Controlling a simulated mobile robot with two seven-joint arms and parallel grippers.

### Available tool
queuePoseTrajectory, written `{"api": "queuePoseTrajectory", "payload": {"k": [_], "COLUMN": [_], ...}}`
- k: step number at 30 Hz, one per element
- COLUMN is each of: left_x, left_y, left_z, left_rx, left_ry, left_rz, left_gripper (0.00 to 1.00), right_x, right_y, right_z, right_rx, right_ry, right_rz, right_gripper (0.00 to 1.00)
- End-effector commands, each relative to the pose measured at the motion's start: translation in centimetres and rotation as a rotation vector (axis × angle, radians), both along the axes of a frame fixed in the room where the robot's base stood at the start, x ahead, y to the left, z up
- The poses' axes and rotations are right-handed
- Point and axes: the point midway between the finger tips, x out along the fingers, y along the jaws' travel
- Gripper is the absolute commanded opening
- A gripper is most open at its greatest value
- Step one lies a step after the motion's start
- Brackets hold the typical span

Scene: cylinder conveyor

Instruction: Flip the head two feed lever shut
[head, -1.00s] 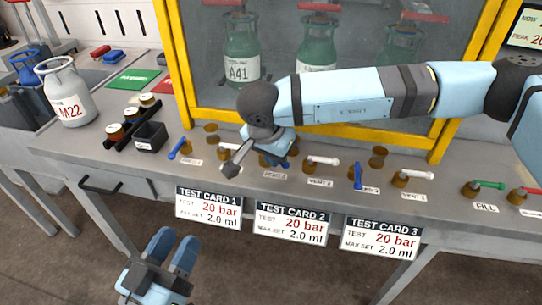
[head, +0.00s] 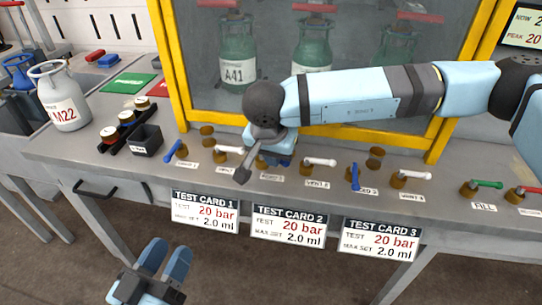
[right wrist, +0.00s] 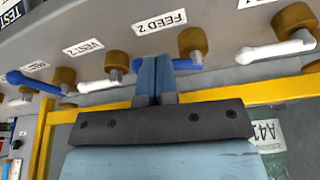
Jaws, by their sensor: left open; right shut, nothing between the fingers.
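The feed two lever (right wrist: 188,63) is blue, on a brass valve (right wrist: 192,40) beside the FEED 2 label (right wrist: 160,22) in the right wrist view. Its free end runs left toward my right gripper's fingers (right wrist: 154,76), which hide part of it; I cannot tell if they touch. My right gripper is shut with nothing held. In the head view my right gripper (head: 281,160) is low at the bench front and mostly hides this lever. My left gripper (head: 163,262) is open and empty, in front of the bench, away from the levers.
White vent levers (head: 319,162) and the blue feed three lever (head: 355,177) stand close by in the row. The blue feed one lever (head: 175,151) is at the left. A yellow-framed screen (head: 380,128) rises behind. Test cards (head: 205,212) hang along the front edge.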

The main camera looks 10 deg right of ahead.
Motion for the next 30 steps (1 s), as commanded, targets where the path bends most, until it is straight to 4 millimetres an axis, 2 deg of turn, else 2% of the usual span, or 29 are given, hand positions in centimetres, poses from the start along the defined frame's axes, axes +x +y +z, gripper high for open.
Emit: {"api": "queuePoseTrajectory", "payload": {"k": [30], "left_x": [0.1], "left_y": [-0.1], "left_z": [-0.6], "left_rx": [0.010], "left_ry": [0.017], "left_rz": [-0.007], "left_gripper": [0.43], "right_x": [0.0], "right_y": [-1.5], "right_z": [-0.1], "right_rx": [-0.001], "right_ry": [0.002], "right_rz": [0.036], "right_gripper": [0.00]}}
